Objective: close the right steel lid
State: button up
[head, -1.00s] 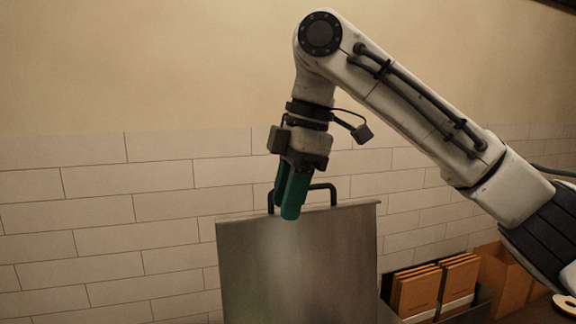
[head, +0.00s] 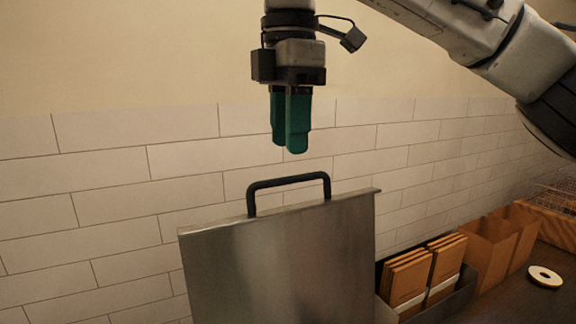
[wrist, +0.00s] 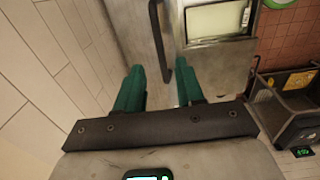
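The steel lid (head: 285,265) stands raised, nearly upright, in the lower middle of the head view. Its dark handle (head: 290,181) arches up from the top edge. My gripper (head: 289,145), with green fingers pointing down, is just above the handle and apart from it in the picture. In the wrist view the two fingers of my gripper (wrist: 160,90) are spread with nothing held between them. A dark bar (wrist: 159,40) shows beyond the fingertips; I cannot tell whether it is this handle. The lid's lower edge is out of view.
A tiled wall (head: 110,185) runs behind the lid. To the right are a bin of brown packets (head: 410,280), brown boxes (head: 495,240) and a white roll (head: 544,277) on a dark counter. A dark device (wrist: 290,105) is at right in the wrist view.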

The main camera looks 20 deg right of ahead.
jog(key=shift+f, duration=2.45)
jog(key=shift+c, duration=0.5)
grip_shut()
